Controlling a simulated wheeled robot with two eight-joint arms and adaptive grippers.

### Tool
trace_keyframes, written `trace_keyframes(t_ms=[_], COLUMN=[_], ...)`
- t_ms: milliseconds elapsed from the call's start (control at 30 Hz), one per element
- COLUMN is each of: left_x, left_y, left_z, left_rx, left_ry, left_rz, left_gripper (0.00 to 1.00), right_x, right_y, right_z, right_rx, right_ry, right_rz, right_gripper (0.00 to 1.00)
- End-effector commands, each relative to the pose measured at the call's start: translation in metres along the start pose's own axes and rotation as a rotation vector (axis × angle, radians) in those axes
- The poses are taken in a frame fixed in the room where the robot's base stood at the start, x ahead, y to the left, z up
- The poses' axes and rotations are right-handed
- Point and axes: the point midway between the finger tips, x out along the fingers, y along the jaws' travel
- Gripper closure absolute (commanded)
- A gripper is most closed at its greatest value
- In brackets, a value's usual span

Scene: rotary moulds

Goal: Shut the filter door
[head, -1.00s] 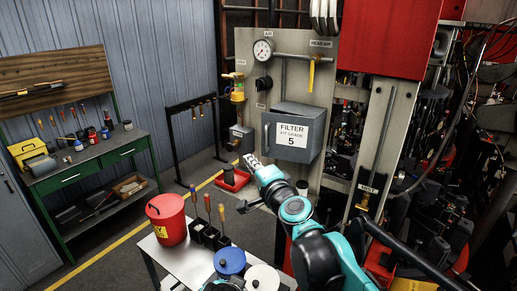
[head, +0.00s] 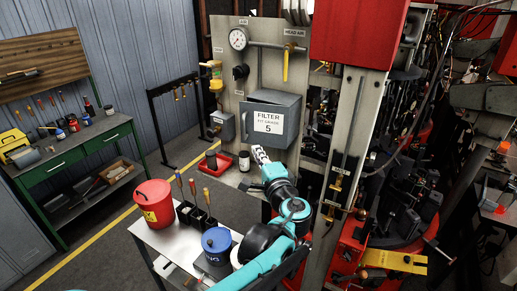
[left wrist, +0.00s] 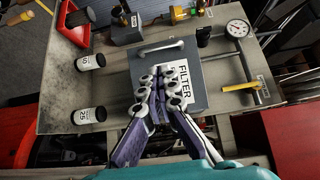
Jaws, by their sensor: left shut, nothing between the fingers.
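The grey filter box (head: 292,120) is mounted on the upright panel in the head view. Its door (head: 248,112) carries a white label reading FILTER FIT GRADE 5 and has a handle at the left. I cannot tell how wide any gap at the door's edge is. In the left wrist view the door (left wrist: 195,60) faces me, its handle (left wrist: 160,48) toward the top. My left gripper (head: 259,153) is shut and empty, just below the door in the head view. Its fingers (left wrist: 160,88) cover part of the label in the left wrist view; contact cannot be told. My right gripper is out of view.
A gauge (head: 238,39) and a yellow valve handle (head: 286,66) are above the box. A red cabinet (head: 355,35) hangs to the right. Labelled canisters (left wrist: 90,62) stand beside the box. A small table with a red bucket (head: 153,204) and screwdrivers is below left.

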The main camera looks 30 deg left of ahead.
Motion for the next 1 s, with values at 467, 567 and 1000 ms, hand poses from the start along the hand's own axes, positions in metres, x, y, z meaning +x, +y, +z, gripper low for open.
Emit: trace_keyframes(t_ms=[467, 567, 1000], left_x=[0.097, 0.108, 0.117], left_y=[-0.001, -0.001, 0.0], left_z=[0.001, 0.001, 0.001], left_rx=[-0.001, -0.001, -0.001], left_ry=[-0.003, -0.003, 0.0], left_rz=[0.002, 0.002, 0.002], left_gripper=[1.0, 1.0, 1.0], right_x=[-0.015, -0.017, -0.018], right_y=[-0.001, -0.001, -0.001], right_z=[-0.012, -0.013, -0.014], right_rx=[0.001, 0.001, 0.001], right_ry=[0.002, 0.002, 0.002], right_rz=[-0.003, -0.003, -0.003], right_gripper=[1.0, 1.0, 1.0])
